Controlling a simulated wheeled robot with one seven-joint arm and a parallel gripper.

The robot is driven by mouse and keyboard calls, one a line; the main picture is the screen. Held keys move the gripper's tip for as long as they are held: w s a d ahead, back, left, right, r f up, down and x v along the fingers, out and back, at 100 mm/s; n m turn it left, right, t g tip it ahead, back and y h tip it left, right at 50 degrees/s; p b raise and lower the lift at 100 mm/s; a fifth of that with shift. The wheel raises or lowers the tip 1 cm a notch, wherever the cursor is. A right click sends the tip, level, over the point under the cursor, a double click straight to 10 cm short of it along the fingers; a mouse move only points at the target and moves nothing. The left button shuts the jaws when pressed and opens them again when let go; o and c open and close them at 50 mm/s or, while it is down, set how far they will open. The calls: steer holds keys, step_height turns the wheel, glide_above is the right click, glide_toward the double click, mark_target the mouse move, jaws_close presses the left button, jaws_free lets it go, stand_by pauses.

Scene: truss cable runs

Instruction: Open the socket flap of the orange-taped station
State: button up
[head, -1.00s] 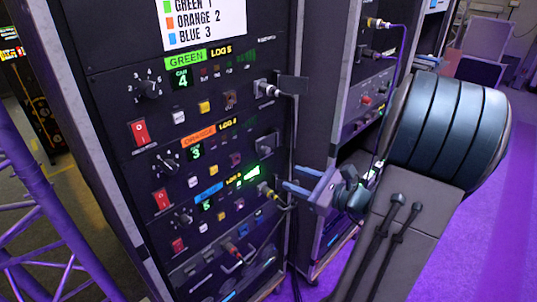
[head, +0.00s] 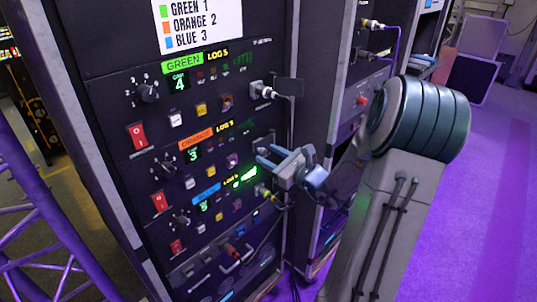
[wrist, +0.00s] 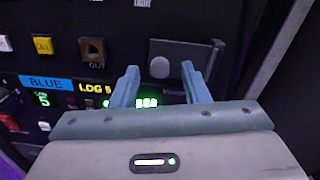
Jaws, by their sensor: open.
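The orange-taped station is the middle row of the rack panel, with its orange label (head: 197,138). Its socket flap (wrist: 190,52) is a dark grey plate with a round light knob (wrist: 160,67), and it looks closed. In the head view my gripper partly hides the flap. My gripper (head: 262,156) is open and empty, close in front of the panel. In the wrist view its two blue fingertips (wrist: 159,72) are spread on either side of the knob, slightly low. I cannot tell whether they touch the flap.
The green-taped station (head: 210,60) above has a raised flap (head: 289,86) and a plugged connector (head: 267,92). The blue-taped station (head: 206,194) below has a yellow-ended plug (head: 266,192). A purple truss (head: 40,215) stands left. Purple floor (head: 490,200) is free at right.

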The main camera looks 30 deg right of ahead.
steer(key=shift+w+a, duration=0.15)
steer(key=shift+w, duration=0.2)
steer(key=shift+a, duration=0.1)
jaws_close()
